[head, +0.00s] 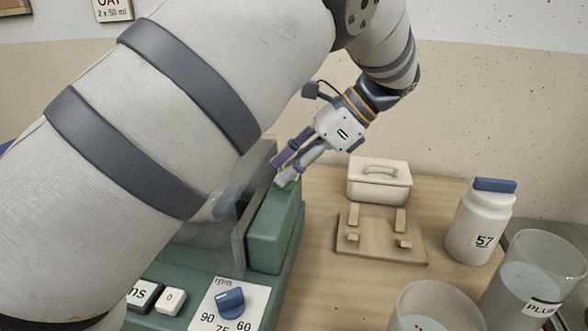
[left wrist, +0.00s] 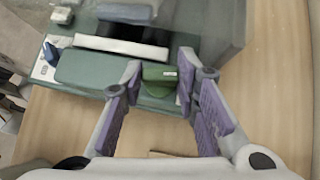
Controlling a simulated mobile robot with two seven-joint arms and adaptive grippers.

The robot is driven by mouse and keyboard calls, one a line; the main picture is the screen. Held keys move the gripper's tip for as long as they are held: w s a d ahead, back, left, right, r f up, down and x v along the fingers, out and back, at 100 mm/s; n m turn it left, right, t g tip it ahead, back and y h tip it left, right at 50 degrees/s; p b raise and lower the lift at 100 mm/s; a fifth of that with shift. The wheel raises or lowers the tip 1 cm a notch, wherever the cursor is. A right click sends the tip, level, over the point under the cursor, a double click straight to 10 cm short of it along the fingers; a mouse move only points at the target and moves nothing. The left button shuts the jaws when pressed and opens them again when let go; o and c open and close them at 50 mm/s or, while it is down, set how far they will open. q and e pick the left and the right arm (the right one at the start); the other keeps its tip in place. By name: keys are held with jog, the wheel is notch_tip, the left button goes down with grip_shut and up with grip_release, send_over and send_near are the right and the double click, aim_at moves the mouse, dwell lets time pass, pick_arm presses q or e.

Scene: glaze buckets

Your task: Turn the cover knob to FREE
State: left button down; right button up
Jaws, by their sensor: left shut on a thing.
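My left gripper (head: 284,172) reaches down to the green machine (head: 275,228) at its far right side. In the head view only a bit of the knob (head: 287,185) shows beneath the fingertips. The marking around the knob is hidden or too small to read. The clear cover (head: 215,243) stands on the machine, largely hidden behind my arm. My right gripper is not in view.
A blue rpm dial (head: 230,297) and a white "0" key (head: 171,300) are on the machine's front. On the wooden table are a lidded box (head: 379,185), a wooden stand (head: 375,240), a white bottle (head: 477,225) with a blue cap, and two buckets at right.

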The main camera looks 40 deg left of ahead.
pick_arm(q)
jog(key=n+g+h, duration=0.1)
jog(key=n, duration=0.1)
jog(key=n+g+h+b, duration=0.1)
jog(key=n+h, duration=0.1)
jog(key=shift+w+a+f+n+b, duration=0.15)
jog(key=shift+n+b, duration=0.15)
jog(key=shift+n, duration=0.1)
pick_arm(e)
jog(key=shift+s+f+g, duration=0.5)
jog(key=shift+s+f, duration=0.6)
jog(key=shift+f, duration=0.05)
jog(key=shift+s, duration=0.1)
pick_arm(q)
jog(key=c, duration=1.2)
grip_release()
jog(key=shift+c, duration=0.2)
